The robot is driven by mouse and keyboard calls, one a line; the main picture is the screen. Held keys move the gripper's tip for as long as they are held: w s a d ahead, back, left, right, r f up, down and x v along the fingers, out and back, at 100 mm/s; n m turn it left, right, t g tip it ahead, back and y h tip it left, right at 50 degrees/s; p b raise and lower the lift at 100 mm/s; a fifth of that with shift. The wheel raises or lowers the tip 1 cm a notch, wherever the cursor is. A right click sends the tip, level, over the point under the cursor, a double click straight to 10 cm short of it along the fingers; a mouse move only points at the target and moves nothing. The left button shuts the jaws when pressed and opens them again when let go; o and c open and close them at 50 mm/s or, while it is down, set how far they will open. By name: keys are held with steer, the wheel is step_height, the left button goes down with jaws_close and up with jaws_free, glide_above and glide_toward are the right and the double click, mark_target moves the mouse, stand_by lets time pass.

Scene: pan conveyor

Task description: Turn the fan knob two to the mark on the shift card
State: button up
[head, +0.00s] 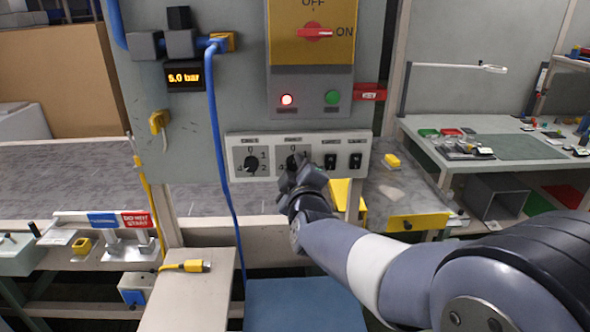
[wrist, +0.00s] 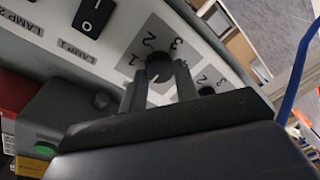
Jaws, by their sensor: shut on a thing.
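The fan knob two (head: 293,161) is the second dial from the left on the white control panel (head: 240,138), largely hidden behind my gripper (head: 295,171) in the head view. In the wrist view the dark round knob (wrist: 159,67) sits between the two fingers of my gripper (wrist: 158,80), which is shut on it. A white pointer line shows on the knob's lower left side; which number it points to I cannot tell. Digits 1, 2 and 3 show on the grey dial plate (wrist: 165,42). I cannot make out a shift card in either view.
Fan knob one (head: 251,164) is close on the left. Two black rocker switches (head: 330,161) are on the right. Above are a red switch handle (head: 314,33), a lit red lamp (head: 287,99) and a green button (head: 332,97). A blue hose (head: 222,150) hangs at left.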

steer(key=shift+f+m+b, duration=0.1)
steer(key=shift+m+b, duration=0.3)
steer(key=shift+b, duration=0.05)
steer(key=shift+f+m+b, duration=0.1)
steer(key=shift+m+b, duration=0.5)
steer(key=m+b, duration=0.2)
steer(key=shift+m, duration=0.4)
steer(key=m+b, duration=0.2)
steer(key=m, duration=0.1)
steer(key=shift+m+t, duration=0.4)
steer(key=m+b, duration=0.1)
steer(key=m, duration=0.2)
steer(key=shift+m+h+b, duration=0.3)
steer(key=shift+m+h, duration=0.1)
steer(key=m+h+b, duration=0.1)
steer(key=m+b, duration=0.1)
steer(key=m, duration=1.1)
steer(key=shift+h+b, duration=0.3)
steer(key=shift+b, duration=0.1)
